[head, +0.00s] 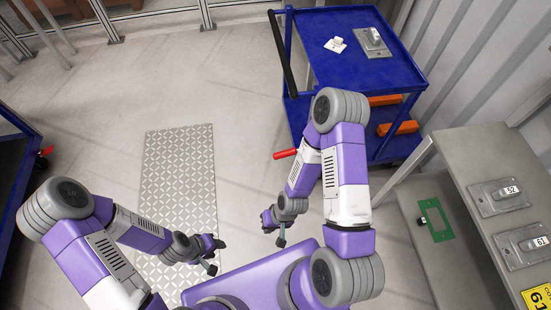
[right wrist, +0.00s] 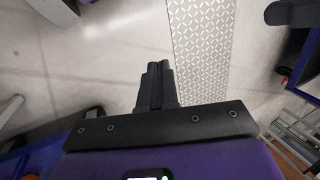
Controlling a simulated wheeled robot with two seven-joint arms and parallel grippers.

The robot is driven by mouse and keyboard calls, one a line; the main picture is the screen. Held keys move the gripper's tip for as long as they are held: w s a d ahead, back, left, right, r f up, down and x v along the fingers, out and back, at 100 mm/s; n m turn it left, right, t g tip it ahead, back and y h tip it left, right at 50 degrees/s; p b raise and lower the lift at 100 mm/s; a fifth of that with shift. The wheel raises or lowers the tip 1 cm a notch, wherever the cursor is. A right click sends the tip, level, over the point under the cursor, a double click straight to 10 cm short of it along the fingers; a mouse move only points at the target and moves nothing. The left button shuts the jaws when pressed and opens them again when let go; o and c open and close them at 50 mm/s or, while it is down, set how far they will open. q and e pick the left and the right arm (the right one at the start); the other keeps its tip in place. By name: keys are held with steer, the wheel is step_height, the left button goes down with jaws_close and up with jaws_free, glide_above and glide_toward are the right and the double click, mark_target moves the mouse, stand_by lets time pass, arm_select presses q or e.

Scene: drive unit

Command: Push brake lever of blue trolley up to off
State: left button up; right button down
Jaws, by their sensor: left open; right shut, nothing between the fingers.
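A blue trolley (head: 340,68) stands at the upper right in the head view. A red lever (head: 285,154) sticks out low from its left front corner, nearly level. My right gripper (head: 267,229) is below that lever in the picture, clear of it. In the right wrist view its fingers (right wrist: 158,66) are together and empty, above bare floor; that lever is not seen there. My left gripper (head: 221,244) is open and empty, over the floor to the left of the right one. My right arm hides part of the trolley's front.
Another dark blue trolley (head: 14,165) with a red lever (head: 46,151) stands at the left edge. A patterned floor plate (head: 180,185) lies between. A grey bench (head: 480,160) with switch boxes stands at the right. The floor left of the blue trolley is clear.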

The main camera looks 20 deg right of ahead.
step_height(320, 180, down, 9)
steer(key=s+a+m+g+y+b, duration=0.1)
steer(key=s+m+g+y+b, duration=0.1)
steer(key=m+g+b, duration=0.15)
steer(key=w+a+f+m+t+y+b, duration=0.4)
steer(key=w+a+f+m+t+y, duration=0.15)
steer(key=w+m+y, duration=0.35)
steer(key=w+d+f+m+t+h+b, duration=0.2)
steer(key=w+d+f+m+t+b, duration=0.15)
steer(key=w+d+m+t, duration=0.9)
steer(key=s+d+f+m+t+h+b, duration=0.2)
steer(key=d+m+t+h, duration=0.3)
steer(key=d+h, duration=0.8)
steer(key=s+f+t+h, duration=0.1)
steer(key=t+h, duration=0.1)
steer(key=t, duration=0.1)
steer(key=shift+s+m+t, duration=0.2)
steer(key=shift+m+t, duration=0.15)
steer(key=shift+m, duration=0.05)
steer(key=shift+a, duration=0.1)
